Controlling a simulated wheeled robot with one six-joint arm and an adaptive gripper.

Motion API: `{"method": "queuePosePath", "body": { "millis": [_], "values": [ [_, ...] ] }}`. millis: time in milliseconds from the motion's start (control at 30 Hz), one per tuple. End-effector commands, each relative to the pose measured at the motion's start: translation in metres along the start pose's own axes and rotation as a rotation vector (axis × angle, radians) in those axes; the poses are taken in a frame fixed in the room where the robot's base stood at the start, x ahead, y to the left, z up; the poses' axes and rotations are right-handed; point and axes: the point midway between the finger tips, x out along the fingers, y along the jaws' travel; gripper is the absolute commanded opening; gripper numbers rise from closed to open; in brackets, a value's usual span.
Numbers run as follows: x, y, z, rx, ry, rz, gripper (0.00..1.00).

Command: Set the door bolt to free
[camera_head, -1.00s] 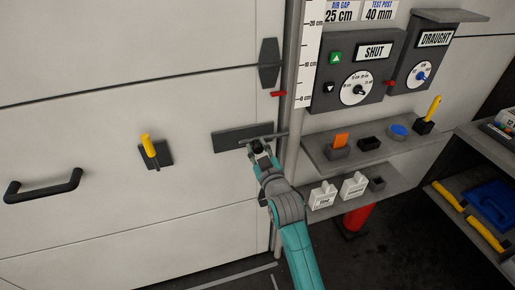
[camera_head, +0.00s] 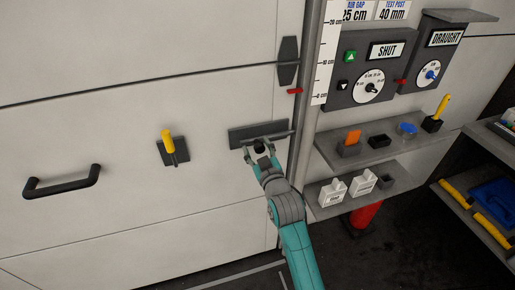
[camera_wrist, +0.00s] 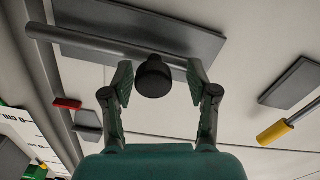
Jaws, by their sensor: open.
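The door bolt has a dark flat plate (camera_head: 240,133) on the pale door, with a grey rod (camera_head: 281,134) across it. Both show in the wrist view, plate (camera_wrist: 190,38) and rod (camera_wrist: 75,41). A round black knob (camera_wrist: 153,76) hangs from the rod. My gripper (camera_head: 262,146) is at the bolt, seen in the wrist view (camera_wrist: 157,85) with its fingers open on either side of the knob. The rod's right end sticks out slightly past the plate near the door post; whether it enters the post is unclear.
A yellow-handled lever (camera_head: 168,147) and black pull handle (camera_head: 62,184) are on the door to the left. A grey post (camera_head: 304,130), a red tab (camera_head: 295,91) and two shelves (camera_head: 330,205) with small items lie to the right.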

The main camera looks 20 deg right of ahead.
Motion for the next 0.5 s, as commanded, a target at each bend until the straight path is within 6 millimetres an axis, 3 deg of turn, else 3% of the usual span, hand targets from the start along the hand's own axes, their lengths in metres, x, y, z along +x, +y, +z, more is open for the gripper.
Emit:
{"method": "queuePosePath", "body": {
  "millis": [233, 500],
  "values": [
    [-0.016, 0.000, 0.001, 0.000, -0.001, 0.000, 0.59],
    [-0.066, -0.001, 0.001, 0.000, -0.002, -0.001, 0.59]
  ]
}}
